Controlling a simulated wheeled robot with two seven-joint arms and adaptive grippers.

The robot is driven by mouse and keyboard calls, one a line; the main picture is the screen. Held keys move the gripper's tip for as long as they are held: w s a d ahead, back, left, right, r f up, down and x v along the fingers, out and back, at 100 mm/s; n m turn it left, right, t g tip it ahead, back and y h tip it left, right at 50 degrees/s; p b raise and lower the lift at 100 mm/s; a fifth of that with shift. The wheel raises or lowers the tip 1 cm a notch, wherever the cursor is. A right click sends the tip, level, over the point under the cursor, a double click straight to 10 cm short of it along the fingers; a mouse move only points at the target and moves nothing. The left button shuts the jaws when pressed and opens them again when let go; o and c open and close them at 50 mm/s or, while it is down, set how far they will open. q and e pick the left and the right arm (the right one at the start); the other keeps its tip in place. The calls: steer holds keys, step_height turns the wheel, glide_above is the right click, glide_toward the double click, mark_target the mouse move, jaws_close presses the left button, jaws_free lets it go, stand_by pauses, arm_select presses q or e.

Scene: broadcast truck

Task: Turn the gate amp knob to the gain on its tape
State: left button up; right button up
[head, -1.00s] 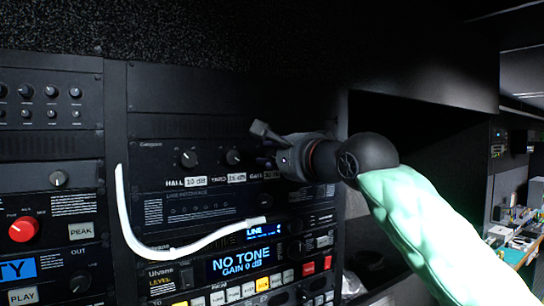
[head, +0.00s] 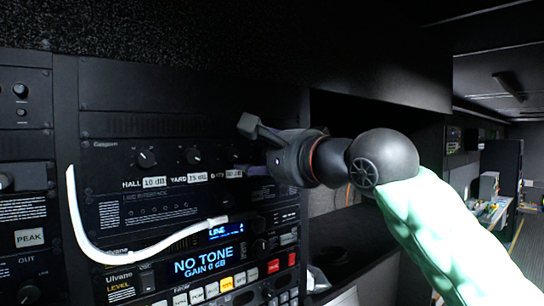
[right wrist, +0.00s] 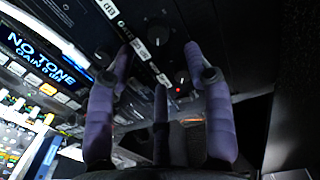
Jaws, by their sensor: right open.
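The gate amp knob (head: 233,155) is the rightmost of three dark knobs on a black rack panel (head: 110,165). Its white tape (head: 234,173) sits below it; its number is too small to read surely. My right gripper (head: 250,148) is open just right of this knob, partly over the panel's right end. In the right wrist view, the gate knob (right wrist: 182,78) shows close to the right finger of the spread gripper (right wrist: 158,66), beside its tape (right wrist: 163,79) and a small red light. I cannot tell whether a finger touches it. My left gripper is out of view.
The hall knob (head: 145,158) and yard knob (head: 193,156) stand left of it, with tapes reading 10 dB and 15 dB. A white curved cable (head: 85,235) hangs across the rack's front. The lit NO TONE display (head: 205,260) and coloured buttons lie below. A dark opening is to the right.

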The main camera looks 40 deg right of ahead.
steer(key=shift+s+a, duration=0.15)
steer(key=shift+s, duration=0.85)
steer(key=shift+s+a, duration=0.1)
steer(key=shift+s, duration=0.9)
